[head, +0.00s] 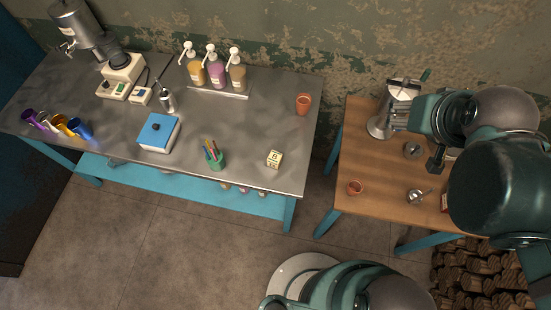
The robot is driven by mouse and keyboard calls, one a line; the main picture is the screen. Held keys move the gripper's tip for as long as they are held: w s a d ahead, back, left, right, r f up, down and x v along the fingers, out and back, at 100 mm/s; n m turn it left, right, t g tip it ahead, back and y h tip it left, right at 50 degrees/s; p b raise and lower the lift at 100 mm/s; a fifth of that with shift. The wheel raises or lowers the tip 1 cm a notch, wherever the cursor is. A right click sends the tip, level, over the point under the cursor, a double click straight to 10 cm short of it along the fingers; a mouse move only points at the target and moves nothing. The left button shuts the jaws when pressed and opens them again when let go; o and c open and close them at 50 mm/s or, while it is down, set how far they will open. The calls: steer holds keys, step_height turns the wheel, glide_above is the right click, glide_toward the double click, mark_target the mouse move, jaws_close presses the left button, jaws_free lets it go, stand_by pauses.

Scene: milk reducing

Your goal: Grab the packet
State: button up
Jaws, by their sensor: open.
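My gripper (437,163) seems to be the dark end below my arm, over the right-hand wooden table (378,180); it is small and its fingers are hard to make out. It is open, and I see nothing held in it. A small red item (445,203) shows at the edge of my arm on the same table, below my gripper in the picture. It may be the packet, but my arm hides most of it, and I cannot tell for certain.
A metal pot (379,126), a grey round piece (412,149), a clay cup (355,188) and a small metal vessel (415,197) stand around the wooden table. The metal bench (240,120) carries bottles, cups and a blue-topped box (158,132). Logs (470,272) lie below.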

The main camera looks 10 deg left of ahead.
steer(key=shift+c, duration=0.5)
stand_by(0.4)
steer(key=n+g+b, duration=0.7)
steer(key=n+b, duration=0.1)
steer(key=n, duration=0.7)
glide_above(274, 156)
steer(key=f, duration=2.8)
steer(key=shift+w+d, duration=0.15)
steer(key=shift+d, duration=0.25)
steer(key=shift+s+a+f+n, duration=0.3)
steer(key=shift+a+f+n, duration=0.1)
steer(key=shift+f, duration=0.2)
steer(key=shift+f, duration=0.1)
steer(key=shift+f+b, duration=0.4)
steer(key=shift+f, duration=0.75)
steer(key=shift+f, duration=0.1)
